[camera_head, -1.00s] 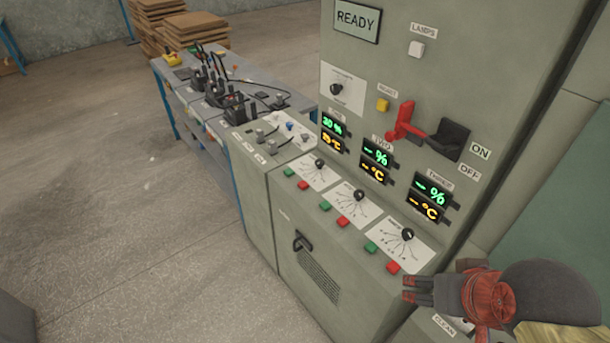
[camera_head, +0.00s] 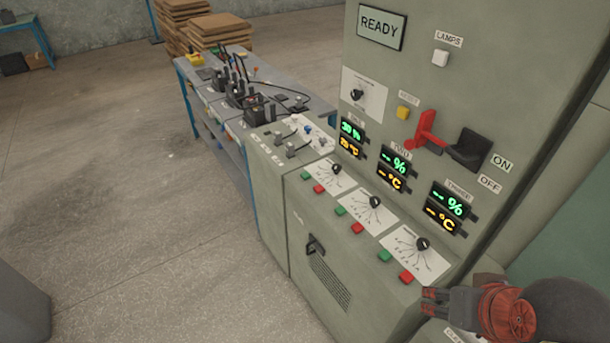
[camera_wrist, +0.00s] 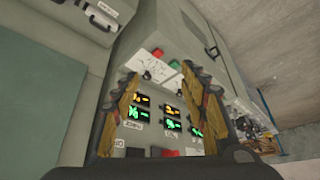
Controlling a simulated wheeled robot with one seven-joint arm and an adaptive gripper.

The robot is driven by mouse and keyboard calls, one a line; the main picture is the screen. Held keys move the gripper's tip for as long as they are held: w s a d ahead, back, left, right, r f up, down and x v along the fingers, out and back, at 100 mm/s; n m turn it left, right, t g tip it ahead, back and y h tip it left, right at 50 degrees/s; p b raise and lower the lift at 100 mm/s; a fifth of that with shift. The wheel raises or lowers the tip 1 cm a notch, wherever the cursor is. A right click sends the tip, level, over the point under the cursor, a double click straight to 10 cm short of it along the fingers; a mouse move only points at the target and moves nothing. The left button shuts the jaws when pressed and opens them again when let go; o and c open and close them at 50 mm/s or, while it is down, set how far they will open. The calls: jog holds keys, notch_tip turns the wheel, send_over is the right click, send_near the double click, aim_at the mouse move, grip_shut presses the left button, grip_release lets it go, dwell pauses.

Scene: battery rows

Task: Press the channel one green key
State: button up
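The channel one green key (camera_head: 305,176) is a small square button at the far left of the key row on the sloped cabinet ledge. A red key (camera_head: 319,189) is beside it, below the leftmost dial (camera_head: 337,169). The channel one display (camera_head: 351,138) is lit above, with green and orange figures. My gripper (camera_head: 430,300) is at the lower right, near the right end of the ledge, well away from the channel one key. In the wrist view my gripper (camera_wrist: 163,73) has its two fingers spread with nothing between them. A green key (camera_wrist: 174,65) shows there; its channel is unclear.
Other green and red keys (camera_head: 406,277) lie right along the ledge. A red lever (camera_head: 426,130) and black handle (camera_head: 469,149) stick out from the panel. A workbench (camera_head: 230,90) stands behind at the left. The floor (camera_head: 150,200) left of the cabinet is clear.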

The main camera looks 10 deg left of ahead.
jog(key=c, duration=1)
grip_shut()
dwell(0.7)
